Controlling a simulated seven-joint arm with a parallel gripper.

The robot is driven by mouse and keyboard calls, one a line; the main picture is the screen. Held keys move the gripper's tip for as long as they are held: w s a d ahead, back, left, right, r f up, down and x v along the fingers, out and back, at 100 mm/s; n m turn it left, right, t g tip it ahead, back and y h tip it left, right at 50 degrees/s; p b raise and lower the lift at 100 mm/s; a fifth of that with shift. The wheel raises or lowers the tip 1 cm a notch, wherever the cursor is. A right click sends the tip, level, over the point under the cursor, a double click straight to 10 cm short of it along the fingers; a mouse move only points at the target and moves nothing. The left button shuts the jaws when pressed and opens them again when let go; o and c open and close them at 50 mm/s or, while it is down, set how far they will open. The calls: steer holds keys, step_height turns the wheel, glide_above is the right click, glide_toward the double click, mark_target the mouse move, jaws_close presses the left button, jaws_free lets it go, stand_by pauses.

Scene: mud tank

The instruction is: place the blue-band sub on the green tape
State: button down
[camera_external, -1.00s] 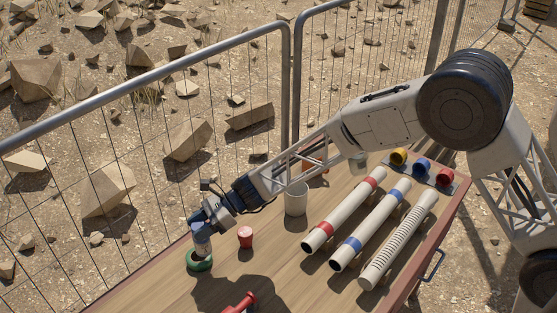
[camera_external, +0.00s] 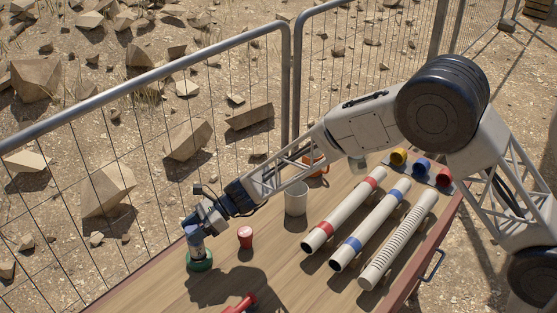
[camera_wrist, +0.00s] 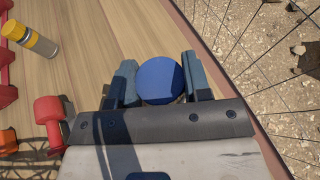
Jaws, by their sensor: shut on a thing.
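The blue-band sub (camera_external: 196,244) is an upright pale cylinder with a blue top. My gripper (camera_external: 193,231) is shut on its upper part at the table's left side. In the wrist view its round blue top (camera_wrist: 160,80) sits between the two fingers of my gripper (camera_wrist: 160,84). The green tape (camera_external: 199,264) is a dark green ring on the table directly below the sub. The sub's lower end meets or overlaps the ring in the external view; I cannot tell whether it touches. The tape is hidden in the wrist view.
Several pale tubes (camera_external: 370,226) lie to the right. A yellow-topped cylinder (camera_wrist: 30,40) and red dumbbell-shaped pieces (camera_wrist: 50,118) show in the wrist view. A wire fence borders the table.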

steer(key=shift+f, duration=0.5)
steer(key=shift+f, duration=0.15)
steer(key=c, duration=0.6)
jaws_free()
steer(key=shift+o, duration=0.2)
steer(key=v, duration=1.2)
